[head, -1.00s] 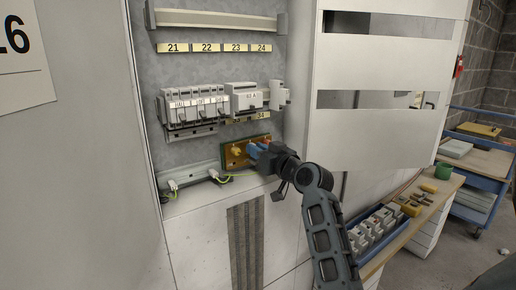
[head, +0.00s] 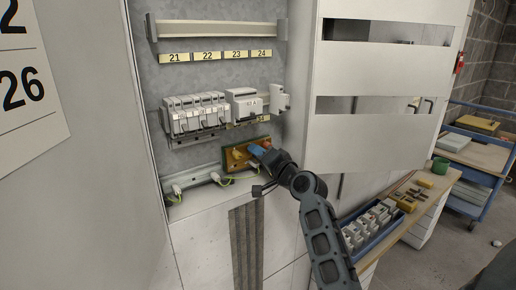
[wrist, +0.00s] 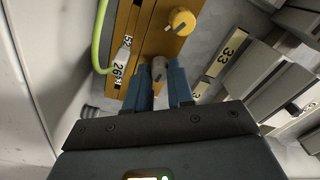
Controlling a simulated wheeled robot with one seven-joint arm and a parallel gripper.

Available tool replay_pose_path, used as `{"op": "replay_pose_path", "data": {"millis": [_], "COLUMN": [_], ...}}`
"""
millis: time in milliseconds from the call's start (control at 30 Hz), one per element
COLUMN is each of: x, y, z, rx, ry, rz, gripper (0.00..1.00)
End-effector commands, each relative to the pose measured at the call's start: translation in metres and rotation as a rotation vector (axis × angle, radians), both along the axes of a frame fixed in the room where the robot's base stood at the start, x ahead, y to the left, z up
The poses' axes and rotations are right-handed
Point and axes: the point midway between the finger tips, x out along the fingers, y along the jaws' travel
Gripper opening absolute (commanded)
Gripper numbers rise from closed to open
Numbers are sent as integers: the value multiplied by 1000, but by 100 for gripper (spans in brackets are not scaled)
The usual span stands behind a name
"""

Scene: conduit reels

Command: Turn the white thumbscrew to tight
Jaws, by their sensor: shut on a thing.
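The white thumbscrew (wrist: 159,67) shows as a small pale grey-white knob between my blue fingertips in the wrist view. It sits on the orange-brown terminal block (wrist: 143,42). My gripper (wrist: 160,80) is shut on it, with one finger on each side. In the head view my gripper (head: 261,150) reaches the right part of the block (head: 232,160) from the lower right, and the thumbscrew is hidden there. A yellow thumbscrew (wrist: 182,20) with a pale mark stands beside it on the same block. Any tight mark cannot be made out.
Grey breakers (head: 195,113) sit above the block. A cabinet door (head: 375,150) stands to the right. A bench with a blue tray (head: 350,247) is at lower right.

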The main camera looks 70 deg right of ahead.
Motion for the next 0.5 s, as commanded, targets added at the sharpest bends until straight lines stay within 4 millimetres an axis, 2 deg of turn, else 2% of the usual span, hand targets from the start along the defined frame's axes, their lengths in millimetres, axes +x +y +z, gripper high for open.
{"op": "replay_pose_path", "data": {"millis": [500], "x": [0], "y": [0], "z": [2], "rx": [299], "ry": [-185], "rz": [-2], "gripper": [0]}}
